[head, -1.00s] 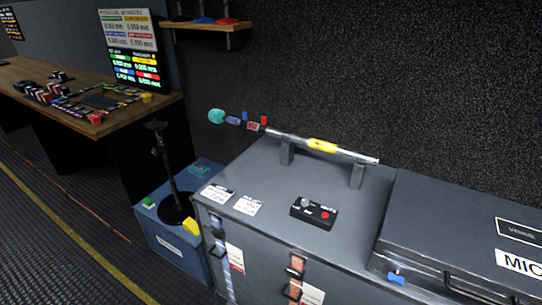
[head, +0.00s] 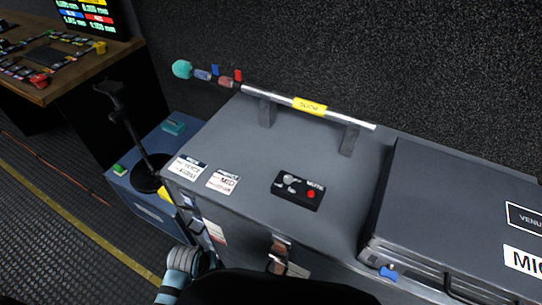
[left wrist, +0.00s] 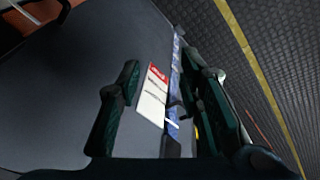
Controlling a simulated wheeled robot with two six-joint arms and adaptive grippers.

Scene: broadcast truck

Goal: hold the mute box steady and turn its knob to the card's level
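The mute box (head: 285,192), a small black box with a grey knob (head: 290,179), a red button (head: 311,194) and the word MUTE, lies on the grey case top. Two white cards lie left of it: one card (head: 223,180) seems to read MID, and another card (head: 187,167) has text too small to read surely. My left gripper (left wrist: 160,75) is open and empty in the left wrist view, over the side of a grey case with a red-and-white label (left wrist: 153,95). It is apart from the mute box. My right gripper is not in view.
A microphone boom with a yellow label (head: 310,106) rests on two supports behind the box. A dark lidded case (head: 450,205) stands at the right. A blue crate (head: 150,205) with a black stand (head: 128,125) is at the left. The case top around the mute box is clear.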

